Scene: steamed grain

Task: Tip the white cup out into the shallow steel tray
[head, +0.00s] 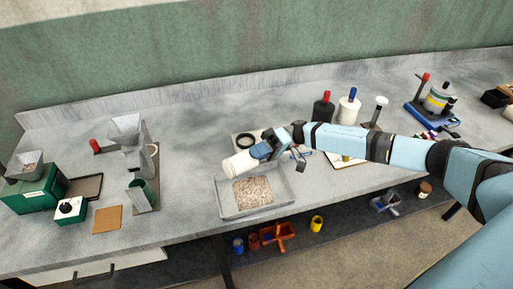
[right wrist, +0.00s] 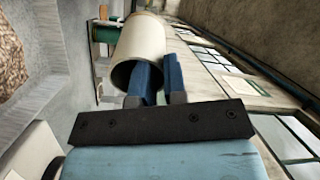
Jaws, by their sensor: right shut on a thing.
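The white cup (head: 240,164) is held by my right gripper (head: 263,150) above the back edge of the shallow steel tray (head: 224,205). The cup is tipped well over, nearly on its side. In the right wrist view the cup (right wrist: 143,38) lies at the blue fingers (right wrist: 158,80), and its open mouth looks dark inside; I cannot tell if any grain is in it. A pile of pale brown grain (head: 252,191) lies in the tray. The grain also shows at the left edge of the right wrist view (right wrist: 10,60). My left gripper is not in view.
A steel funnel stand (head: 127,132), a green machine (head: 34,190) and a brown square mat (head: 107,219) stand to the left. Black and white bottles (head: 348,108) stand behind my right arm.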

